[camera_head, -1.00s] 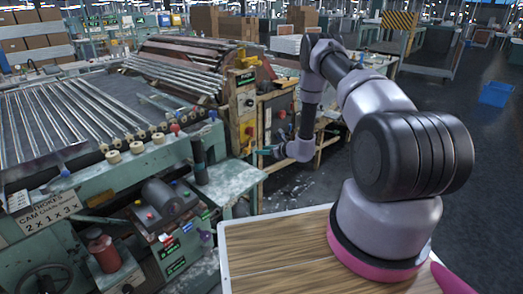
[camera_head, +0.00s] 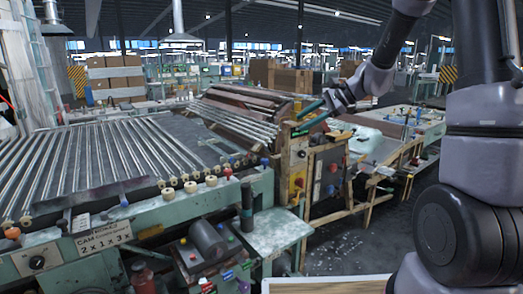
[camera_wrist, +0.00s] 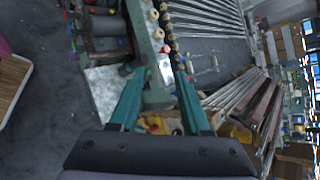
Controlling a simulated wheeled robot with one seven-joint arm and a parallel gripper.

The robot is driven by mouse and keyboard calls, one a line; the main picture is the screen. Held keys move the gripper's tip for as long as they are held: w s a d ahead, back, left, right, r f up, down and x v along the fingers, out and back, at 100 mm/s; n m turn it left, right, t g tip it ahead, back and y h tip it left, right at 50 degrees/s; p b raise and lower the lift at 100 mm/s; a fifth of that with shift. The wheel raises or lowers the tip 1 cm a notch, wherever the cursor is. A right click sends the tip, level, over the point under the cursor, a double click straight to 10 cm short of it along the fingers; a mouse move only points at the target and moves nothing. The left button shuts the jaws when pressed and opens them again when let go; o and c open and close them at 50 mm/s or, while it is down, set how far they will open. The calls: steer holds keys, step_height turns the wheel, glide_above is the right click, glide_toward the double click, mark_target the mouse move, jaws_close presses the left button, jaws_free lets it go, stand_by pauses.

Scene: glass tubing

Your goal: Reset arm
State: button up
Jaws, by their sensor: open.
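My gripper (camera_wrist: 158,98) shows in the wrist view with its two teal fingers spread apart and nothing between them. In the head view my gripper (camera_head: 310,115) is raised in front of the control panel end of the machine, with its teal fingers pointing left. My arm comes down to it from the upper right. The gripper appears clear of the machine, though the exact gap cannot be told.
A roller machine with glass tubes (camera_head: 90,160) fills the left. A second stack of tubes (camera_head: 235,122) lies behind it. A control panel (camera_head: 298,165) stands below my gripper. A workbench (camera_head: 400,130) stands at the right. Dark floor (camera_head: 345,250) is open in front.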

steer(key=s+d+r+n+t+h, duration=0.1)
steer(key=s+d+r+n+h, duration=0.1)
steer(key=s, duration=0.6)
steer(key=s+d+r+n+t+h, duration=0.1)
steer(key=s+d+r+n+h, duration=0.2)
steer(key=s, duration=0.6)
steer(key=s+d+r+n+t+h, duration=0.1)
steer(key=s+d+r+n+h, duration=0.2)
steer(key=s, duration=0.6)
step_height(320, 180, up, 3)
steer(key=d, duration=0.2)
steer(key=shift+s+d+n, duration=0.15)
steer(key=shift+d+n, duration=0.15)
steer(key=shift+n, duration=0.1)
stand_by(1.3)
